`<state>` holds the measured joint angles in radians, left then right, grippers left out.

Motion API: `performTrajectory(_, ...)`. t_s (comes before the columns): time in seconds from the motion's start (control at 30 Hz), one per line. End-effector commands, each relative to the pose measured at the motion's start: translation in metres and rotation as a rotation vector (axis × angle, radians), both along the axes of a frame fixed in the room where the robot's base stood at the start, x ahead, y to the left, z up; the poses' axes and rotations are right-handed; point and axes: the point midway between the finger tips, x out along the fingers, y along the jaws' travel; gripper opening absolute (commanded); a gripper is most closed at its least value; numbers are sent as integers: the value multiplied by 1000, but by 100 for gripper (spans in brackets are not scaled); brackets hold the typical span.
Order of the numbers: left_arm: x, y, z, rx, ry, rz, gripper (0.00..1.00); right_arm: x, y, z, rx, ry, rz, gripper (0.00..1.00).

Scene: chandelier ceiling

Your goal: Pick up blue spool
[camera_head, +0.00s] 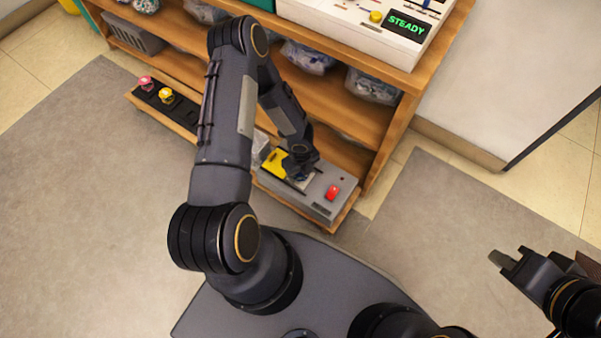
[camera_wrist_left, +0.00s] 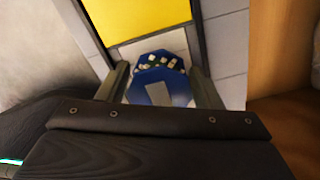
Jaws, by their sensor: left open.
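The blue spool (camera_wrist_left: 158,84) shows in the left wrist view, with a blue flange, a pale label and dark, green and white pieces at its far side. It sits on a pale grey surface beside a yellow panel. My left gripper (camera_wrist_left: 160,72) is open, with one finger on each side of the spool; I cannot tell if they touch it. In the head view my left gripper (camera_head: 300,168) is low over the grey device, and its wrist hides most of the spool. My right gripper (camera_head: 510,256) is at the lower right, away from the shelf; its jaw gap is unclear.
The grey device (camera_head: 310,205) has a yellow panel (camera_head: 276,163) and a red button (camera_head: 332,192). It rests on the low board of a wooden shelf (camera_head: 385,150). Pink and yellow knobs (camera_head: 165,95) stand farther left. Bagged items fill the shelf above. The floor in front is clear.

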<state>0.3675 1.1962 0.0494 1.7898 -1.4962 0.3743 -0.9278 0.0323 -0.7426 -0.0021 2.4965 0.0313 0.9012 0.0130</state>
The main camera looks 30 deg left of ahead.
Motion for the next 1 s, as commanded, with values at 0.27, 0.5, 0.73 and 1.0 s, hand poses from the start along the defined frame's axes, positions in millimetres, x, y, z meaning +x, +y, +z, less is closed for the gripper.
performTrajectory(0.27, 0, 0, 1, 0, 0, 0, 30, 0, 0, 0, 0, 0, 0, 0)
performTrajectory(0.5, 0, 0, 1, 0, 0, 1, 24, 0, 0, 1, 0, 0, 0, 0)
performTrajectory(0.73, 1, 0, 14, 1, -2, 1, 24, 0, 0, 7, 0, 0, 0, 0)
performTrajectory(1.0, -19, 7, 61, 2, 0, -2, 24, 0, 0, 25, 0, 0, 0, 0)
